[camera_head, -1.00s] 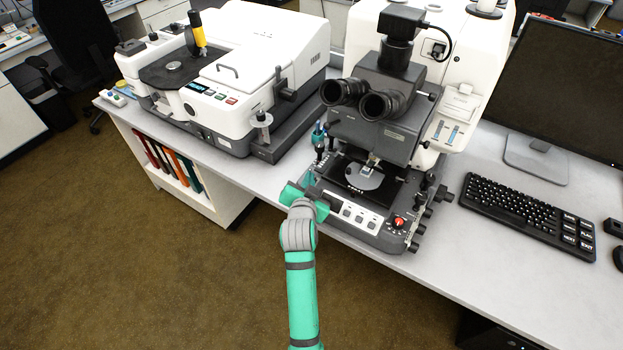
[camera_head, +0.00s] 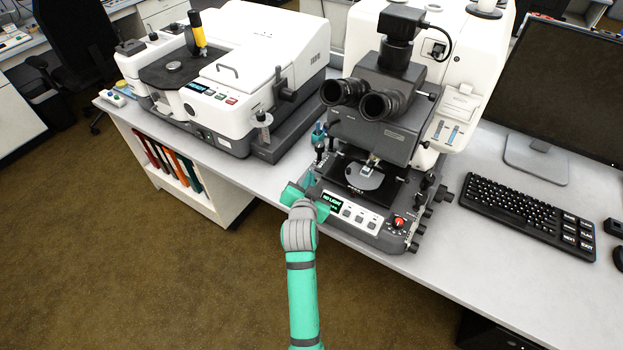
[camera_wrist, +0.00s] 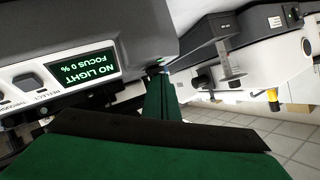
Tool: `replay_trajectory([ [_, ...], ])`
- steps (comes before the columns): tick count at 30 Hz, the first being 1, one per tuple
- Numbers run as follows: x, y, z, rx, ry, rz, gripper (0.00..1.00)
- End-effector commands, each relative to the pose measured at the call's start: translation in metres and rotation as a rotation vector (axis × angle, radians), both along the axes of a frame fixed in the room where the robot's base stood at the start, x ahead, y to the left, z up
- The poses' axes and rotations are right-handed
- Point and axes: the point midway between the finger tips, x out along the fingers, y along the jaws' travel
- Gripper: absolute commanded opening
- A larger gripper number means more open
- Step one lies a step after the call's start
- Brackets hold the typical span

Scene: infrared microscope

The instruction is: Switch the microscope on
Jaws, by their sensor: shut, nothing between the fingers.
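The microscope (camera_head: 375,130) stands on the bench, with dark binocular eyepieces, a stage and a white front control panel (camera_head: 362,212). Its small display (camera_head: 332,201) is lit with green text, and in the wrist view the display (camera_wrist: 84,68) reads "NO LIGHT, FOCUS 0 %", upside down. My gripper (camera_head: 308,196) is at the left front corner of the microscope base, left of the display. In the wrist view my gripper (camera_wrist: 160,88) is shut and empty, its green fingers close beside the base. Whether the fingertips touch it I cannot tell. No power switch is clearly visible.
A white instrument (camera_head: 225,90) stands left of the microscope; it also shows in the wrist view (camera_wrist: 245,55). A keyboard (camera_head: 520,212) and a monitor (camera_head: 560,95) are on the right. The floor before the bench is clear.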

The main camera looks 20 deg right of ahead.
Motion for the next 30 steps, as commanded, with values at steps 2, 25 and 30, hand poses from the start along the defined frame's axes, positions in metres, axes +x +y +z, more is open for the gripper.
replay_trajectory([
  [2,0.000,0.000,0.000,0.000,0.000,0.000,0.00],
  [25,-0.004,0.006,0.015,0.000,0.000,0.000,0.00],
  [30,-0.008,0.011,0.027,0.000,-0.002,0.001,0.00],
])
